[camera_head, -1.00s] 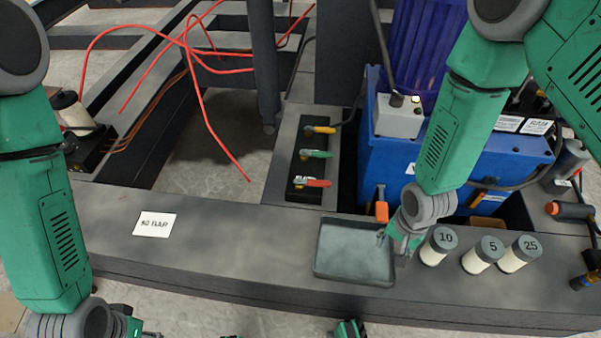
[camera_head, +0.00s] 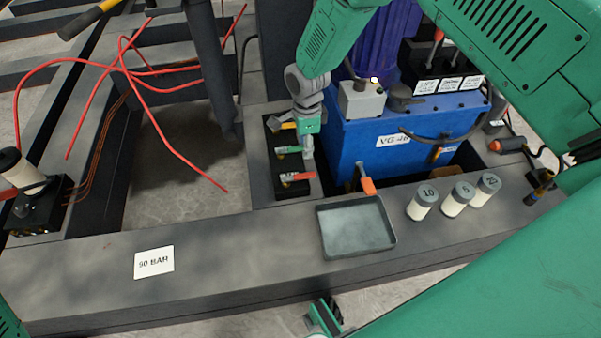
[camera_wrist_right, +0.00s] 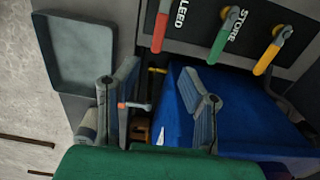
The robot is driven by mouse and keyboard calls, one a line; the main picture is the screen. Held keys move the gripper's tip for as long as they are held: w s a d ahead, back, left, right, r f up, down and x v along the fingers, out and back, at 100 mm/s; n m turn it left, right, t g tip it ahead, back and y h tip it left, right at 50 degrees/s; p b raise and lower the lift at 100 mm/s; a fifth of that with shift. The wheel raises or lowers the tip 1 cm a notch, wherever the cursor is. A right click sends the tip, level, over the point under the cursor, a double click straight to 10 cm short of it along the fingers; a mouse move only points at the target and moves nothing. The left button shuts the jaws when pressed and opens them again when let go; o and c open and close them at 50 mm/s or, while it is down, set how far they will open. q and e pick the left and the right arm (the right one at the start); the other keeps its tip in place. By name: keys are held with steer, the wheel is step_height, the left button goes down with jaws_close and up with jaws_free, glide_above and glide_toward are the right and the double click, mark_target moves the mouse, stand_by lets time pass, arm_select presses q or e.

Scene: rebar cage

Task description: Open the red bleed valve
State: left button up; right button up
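The red bleed valve handle (camera_head: 298,176) is the nearest of three levers on a black panel (camera_head: 288,190); it points right. In the right wrist view, the red handle (camera_wrist_right: 161,28) is at the top, beside the partly visible "BLEED" lettering. The green handle (camera_head: 290,150) and yellow handle (camera_head: 282,125) lie behind it. My right gripper (camera_head: 308,152) is over the panel's right side, overlapping the levers' ends in the head view. My left gripper is not identifiable.
A blue tank unit (camera_head: 385,165) stands right of the panel. A grey tray (camera_head: 324,244), several capped cylinders (camera_head: 427,199) and a "90 BAR" card (camera_head: 154,262) are on the front beam. Red hoses (camera_head: 150,95) hang at left.

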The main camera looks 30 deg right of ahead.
mark_target(304, 175)
step_height(304, 175, down, 12)
steer(key=b, duration=0.4)
steer(key=shift+a+r, duration=0.15)
steer(key=shift+r, duration=0.1)
steer(key=shift+f, duration=0.55)
jaws_close()
